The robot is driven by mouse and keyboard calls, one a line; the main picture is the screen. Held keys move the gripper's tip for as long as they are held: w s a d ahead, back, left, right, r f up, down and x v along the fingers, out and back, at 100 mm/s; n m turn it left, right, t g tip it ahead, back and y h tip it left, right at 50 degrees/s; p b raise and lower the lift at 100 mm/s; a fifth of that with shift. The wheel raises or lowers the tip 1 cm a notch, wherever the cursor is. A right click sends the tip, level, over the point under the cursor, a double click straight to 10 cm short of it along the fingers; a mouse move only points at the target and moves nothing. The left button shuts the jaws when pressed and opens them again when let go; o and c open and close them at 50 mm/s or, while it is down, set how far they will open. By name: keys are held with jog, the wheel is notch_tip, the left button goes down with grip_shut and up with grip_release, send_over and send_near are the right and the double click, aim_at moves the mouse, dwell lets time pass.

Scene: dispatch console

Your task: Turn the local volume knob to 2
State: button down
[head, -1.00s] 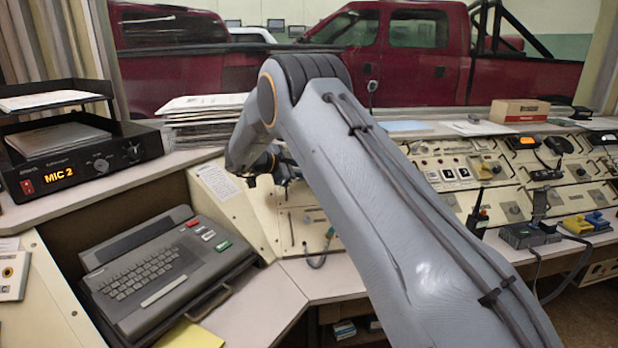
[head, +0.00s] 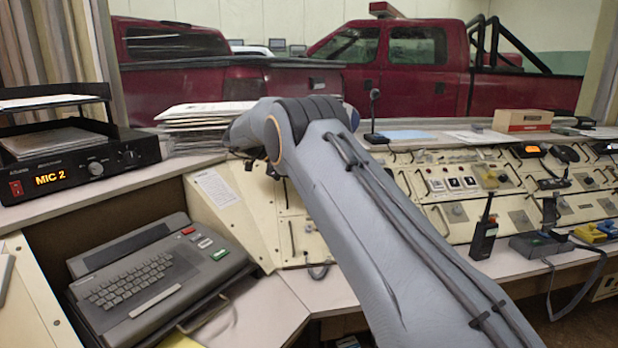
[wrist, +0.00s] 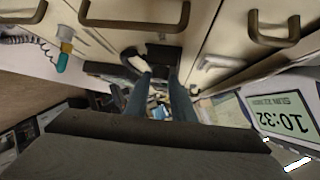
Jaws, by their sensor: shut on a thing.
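My gripper (wrist: 160,88) shows in the wrist view as two blue-grey fingers reaching toward a cream panel. The fingers stand a little apart, with a dark block-like part (wrist: 164,52) at their tips. I cannot tell for sure whether this part is the local volume knob, and no label or scale can be read there. In the head view my arm and wrist hide the gripper, which is over the cream sloped console (head: 290,225) left of centre.
A black unit (head: 75,172) reading "MIC 2" stands at left, above a grey keyboard terminal (head: 155,275). A desk microphone (head: 374,105) stands behind my arm. A handheld radio (head: 484,238) stands at right. Handles (wrist: 135,14) project from the panel near my gripper.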

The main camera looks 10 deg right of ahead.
jog(key=shift+d, duration=0.1)
jog(key=c, duration=1.5)
grip_release()
jog(key=shift+d, duration=0.1)
jog(key=shift+a, duration=0.2)
jog(key=shift+a+r, duration=0.1)
jog(key=shift+a, duration=0.05)
jog(key=b+v, duration=0.1)
jog(key=v, duration=0.6)
jog(key=shift+s+a+r, duration=0.1)
jog(key=shift+a+r, duration=0.05)
